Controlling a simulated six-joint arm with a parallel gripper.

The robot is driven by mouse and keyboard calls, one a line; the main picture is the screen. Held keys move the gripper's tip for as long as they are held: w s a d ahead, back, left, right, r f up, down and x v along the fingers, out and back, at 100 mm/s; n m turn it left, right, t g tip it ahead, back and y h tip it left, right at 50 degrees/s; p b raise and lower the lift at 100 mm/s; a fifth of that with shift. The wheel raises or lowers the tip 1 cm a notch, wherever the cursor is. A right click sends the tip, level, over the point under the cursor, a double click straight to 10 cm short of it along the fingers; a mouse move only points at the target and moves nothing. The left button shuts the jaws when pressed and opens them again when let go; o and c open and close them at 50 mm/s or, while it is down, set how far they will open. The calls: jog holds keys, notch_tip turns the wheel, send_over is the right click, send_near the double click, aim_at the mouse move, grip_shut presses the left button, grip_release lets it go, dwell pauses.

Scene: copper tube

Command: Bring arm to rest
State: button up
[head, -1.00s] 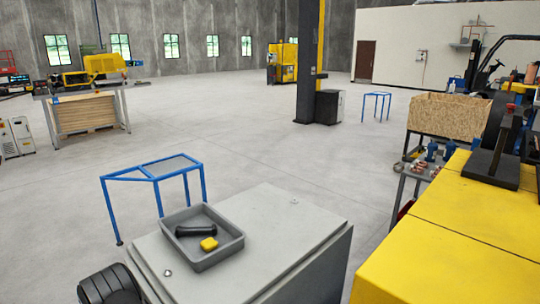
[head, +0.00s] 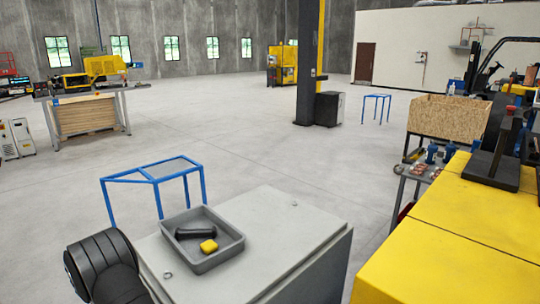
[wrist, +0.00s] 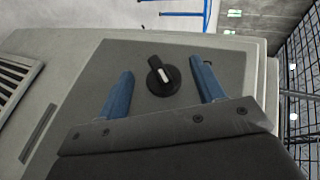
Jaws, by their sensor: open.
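My gripper (wrist: 161,68) shows in the wrist view with its two blue fingers spread wide and nothing held between them. A black rotary knob (wrist: 162,76) with a white mark sits on a dark grey panel and appears between the fingers. I cannot tell how far the fingertips are from the panel. In the head view a black ribbed part of my arm (head: 103,262) shows at the lower left, beside the grey cabinet (head: 290,235). The gripper itself is hidden in the head view.
A blue frame stand (head: 155,178) stands behind the cabinet. A yellow surface (head: 450,240) lies at the right. Open floor lies beyond.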

jog(key=shift+w+r+n+g+h, duration=0.1)
jog(key=shift+r+n+g+h, duration=0.15)
jog(key=shift+g+h, duration=0.5)
jog(key=shift+a+r+n+g+h, duration=0.15)
jog(key=shift+n+g+h, duration=0.1)
jog(key=shift+g, duration=0.5)
jog(key=shift+s+r, duration=0.2)
jog(key=shift+s, duration=0.1)
